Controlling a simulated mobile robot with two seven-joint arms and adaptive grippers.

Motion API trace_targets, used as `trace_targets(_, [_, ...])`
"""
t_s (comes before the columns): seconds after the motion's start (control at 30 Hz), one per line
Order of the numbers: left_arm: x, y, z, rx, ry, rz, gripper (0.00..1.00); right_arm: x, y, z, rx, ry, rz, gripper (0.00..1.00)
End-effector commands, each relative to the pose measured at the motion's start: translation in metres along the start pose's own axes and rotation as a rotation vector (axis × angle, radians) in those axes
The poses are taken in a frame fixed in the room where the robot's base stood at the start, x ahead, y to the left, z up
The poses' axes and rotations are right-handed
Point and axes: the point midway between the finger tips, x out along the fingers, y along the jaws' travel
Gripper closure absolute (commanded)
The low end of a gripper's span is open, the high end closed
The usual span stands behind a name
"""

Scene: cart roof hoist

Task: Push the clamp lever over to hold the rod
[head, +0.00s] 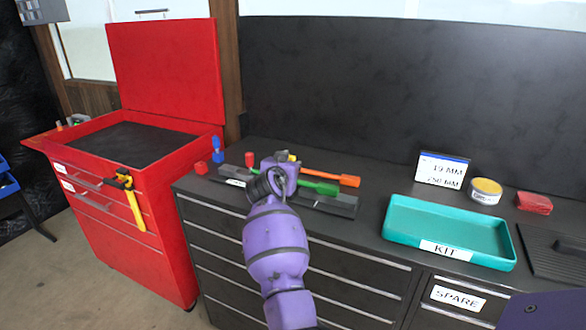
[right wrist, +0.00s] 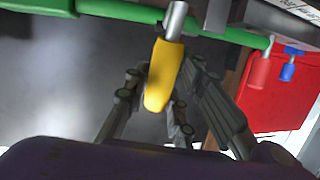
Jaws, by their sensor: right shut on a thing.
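The clamp lever has a yellow grip (right wrist: 163,75) on a metal stem (right wrist: 175,18), seen in the right wrist view. A bit of yellow shows by the gripper in the head view. My right gripper (head: 287,160) is shut on the yellow grip, with a finger on each side in the right wrist view (right wrist: 166,80). A green rod-like part (right wrist: 225,33) runs across the top of that view, beside the stem. In the head view a green part (head: 320,187) and an orange handle (head: 330,177) lie right of the gripper. My arm hides much of the clamp. My left gripper is out of view.
A dark block (head: 340,206) lies at the bench's front edge. Red (head: 249,159) and blue (head: 217,150) upright pieces stand left. A teal kit tray (head: 398,238), a sign (head: 442,169), and a yellow-topped tin (head: 485,190) are right. A red tool cabinet (head: 150,255) stands left.

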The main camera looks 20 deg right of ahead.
Motion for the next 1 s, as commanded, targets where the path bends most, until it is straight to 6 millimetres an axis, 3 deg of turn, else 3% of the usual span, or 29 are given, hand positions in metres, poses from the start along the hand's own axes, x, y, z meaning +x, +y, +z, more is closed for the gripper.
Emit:
trace_targets(0.63, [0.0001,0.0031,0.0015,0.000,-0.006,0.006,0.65,0.0062,-0.0014,-0.0019,0.005,-0.036,0.002,1.00])
trace_targets(0.67, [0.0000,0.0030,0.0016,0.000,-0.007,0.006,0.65,0.0062,-0.0014,-0.0019,0.005,-0.036,0.002,0.74])
trace_targets(0.8, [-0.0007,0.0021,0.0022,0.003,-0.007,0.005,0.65,0.0061,-0.0015,-0.0017,0.006,-0.036,0.001,0.57])
trace_targets(1.0, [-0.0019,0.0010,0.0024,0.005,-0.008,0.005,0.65,0.0060,-0.0017,-0.0009,0.007,-0.037,0.001,0.57])
